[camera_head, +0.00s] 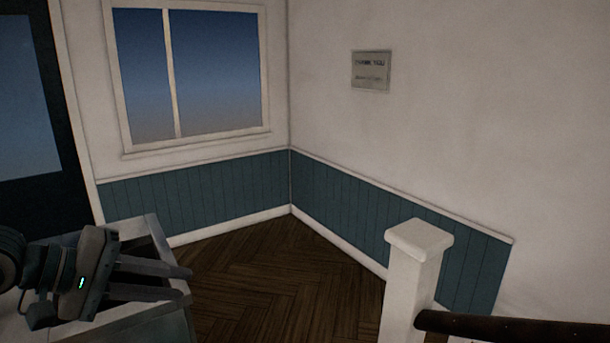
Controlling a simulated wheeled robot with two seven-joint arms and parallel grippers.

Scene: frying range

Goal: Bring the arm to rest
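My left gripper (187,284) is at the lower left, with its fingers pointing right. Its two dark fingers stand apart, and I see nothing held between them. A small green light shows on its body. The gripper is in front of a pale box-like unit (168,327) and hides part of it; I cannot tell whether they touch. My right gripper is not in view.
A white post (411,282) with a dark handrail (510,328) stands at the lower right. The wood floor (275,265) between post and unit is clear. Walls with blue panelling (220,190) meet in the corner. A dark door (35,130) is at left.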

